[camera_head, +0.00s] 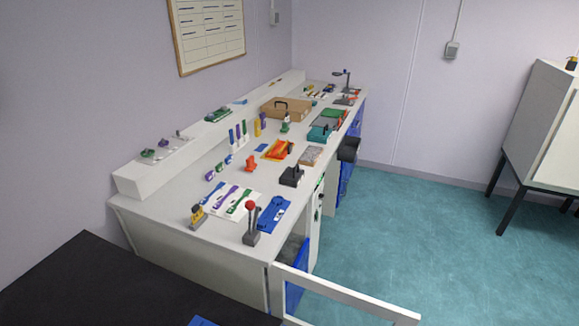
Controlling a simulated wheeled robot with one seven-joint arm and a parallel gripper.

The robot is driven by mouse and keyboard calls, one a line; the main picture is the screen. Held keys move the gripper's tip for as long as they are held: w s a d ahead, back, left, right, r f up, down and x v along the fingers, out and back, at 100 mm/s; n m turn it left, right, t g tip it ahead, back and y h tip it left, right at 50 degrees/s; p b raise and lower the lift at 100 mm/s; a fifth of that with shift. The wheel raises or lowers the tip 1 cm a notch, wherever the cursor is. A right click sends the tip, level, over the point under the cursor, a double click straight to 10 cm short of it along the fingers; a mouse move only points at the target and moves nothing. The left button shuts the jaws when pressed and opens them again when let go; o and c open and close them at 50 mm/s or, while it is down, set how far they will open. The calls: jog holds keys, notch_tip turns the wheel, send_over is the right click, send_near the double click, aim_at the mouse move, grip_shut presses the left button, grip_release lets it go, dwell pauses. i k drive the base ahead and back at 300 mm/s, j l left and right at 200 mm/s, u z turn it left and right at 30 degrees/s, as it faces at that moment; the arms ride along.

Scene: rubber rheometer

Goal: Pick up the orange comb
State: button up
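No comb shape can be told for sure at this distance. Several orange things are on the long light workbench (160,205). Small orange-red bits also show at the far right end of the bench, too small to make out. My gripper is not in view.
A red-knobbed lever (251,220) and a yellow-grey tool (198,216) stand at the bench's near end. A cardboard box (286,109) sits farther back. A white frame (345,295) is close in front. Blue-green floor is clear on the right, before a white cabinet (545,130).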

aim_at(281, 147)
jog(key=l+z, duration=0.9)
jog(key=i+l+z, duration=0.2)
jog(key=l+z, duration=0.25)
jog(key=i+l, duration=0.25)
jog(key=i, duration=0.25)
jog(key=i+l+u, duration=0.1)
jog(key=i+l, duration=0.15)
jog(key=i, duration=0.2)
jog(key=i+j+u, duration=0.2)
jog(key=u, duration=0.25)
jog(key=i+u, duration=0.75)
jog(key=u, duration=0.2)
jog(key=i+l+u, duration=0.15)
jog(key=i+u, duration=0.15)
jog(key=u, duration=0.15)
jog(key=i+l+u, duration=0.25)
jog(key=u, duration=0.2)
jog(key=i+j+u, duration=0.2)
jog(key=u, duration=0.25)
jog(key=i+j+u, duration=0.1)
jog(key=i+u, duration=0.65)
jog(key=u, duration=0.15)
jog(key=i+u, duration=0.1)
jog(key=i, duration=0.55)
